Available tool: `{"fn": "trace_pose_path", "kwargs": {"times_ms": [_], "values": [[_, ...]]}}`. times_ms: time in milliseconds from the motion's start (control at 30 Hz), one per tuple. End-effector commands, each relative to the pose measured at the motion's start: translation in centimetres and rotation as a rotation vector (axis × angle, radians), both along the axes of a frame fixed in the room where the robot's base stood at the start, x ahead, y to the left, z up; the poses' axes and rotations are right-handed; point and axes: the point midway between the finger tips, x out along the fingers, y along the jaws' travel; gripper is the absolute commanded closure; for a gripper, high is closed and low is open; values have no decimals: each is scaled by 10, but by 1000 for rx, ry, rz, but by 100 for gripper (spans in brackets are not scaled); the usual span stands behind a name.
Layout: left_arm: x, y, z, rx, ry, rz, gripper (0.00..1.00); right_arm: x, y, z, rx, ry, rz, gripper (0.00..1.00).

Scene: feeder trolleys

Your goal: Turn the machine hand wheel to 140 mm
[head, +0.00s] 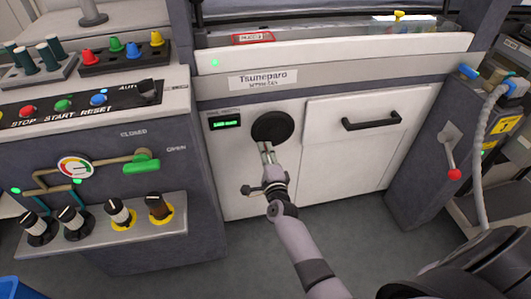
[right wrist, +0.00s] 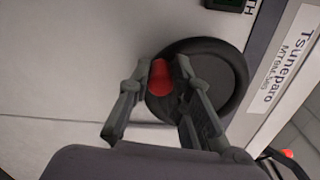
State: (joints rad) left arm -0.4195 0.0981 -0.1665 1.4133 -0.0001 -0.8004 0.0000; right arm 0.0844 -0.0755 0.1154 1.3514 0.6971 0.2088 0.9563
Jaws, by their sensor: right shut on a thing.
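The hand wheel (head: 272,126) is a round black disc on the pale front panel of the machine, below the Tsuneparo label. It also shows in the right wrist view (right wrist: 222,78), where a red knob (right wrist: 160,77) stands out near its edge. My right gripper (head: 266,150) is at the wheel's lower edge, its fingers shut around the red knob in the right wrist view (right wrist: 160,82). A small green display (head: 225,123) is left of the wheel; its figures are too small to read. My left gripper is not in view.
A drawer front with a black handle (head: 371,121) is right of the wheel. A control cabinet with dials and a green valve lever (head: 142,166) juts out at left. A red-knobbed lever (head: 454,174) is at right. Grey floor lies below.

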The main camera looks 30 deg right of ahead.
Motion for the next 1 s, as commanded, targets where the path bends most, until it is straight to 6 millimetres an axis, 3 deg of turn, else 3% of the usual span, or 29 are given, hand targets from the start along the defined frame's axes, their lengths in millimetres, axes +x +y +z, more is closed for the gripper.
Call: {"fn": "trace_pose_path", "kwargs": {"times_ms": [267, 300, 600, 1000], "values": [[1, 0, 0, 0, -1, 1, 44, 0, -1, 0, 1, 0, -1, 100], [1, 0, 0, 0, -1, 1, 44, 0, -1, 0, 1, 0, -1, 80], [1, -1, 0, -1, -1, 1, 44, 0, -1, 0, 0, 0, -1, 60], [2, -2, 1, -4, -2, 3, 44, -8, 2, 0, 0, 0, 0, 60]]}}
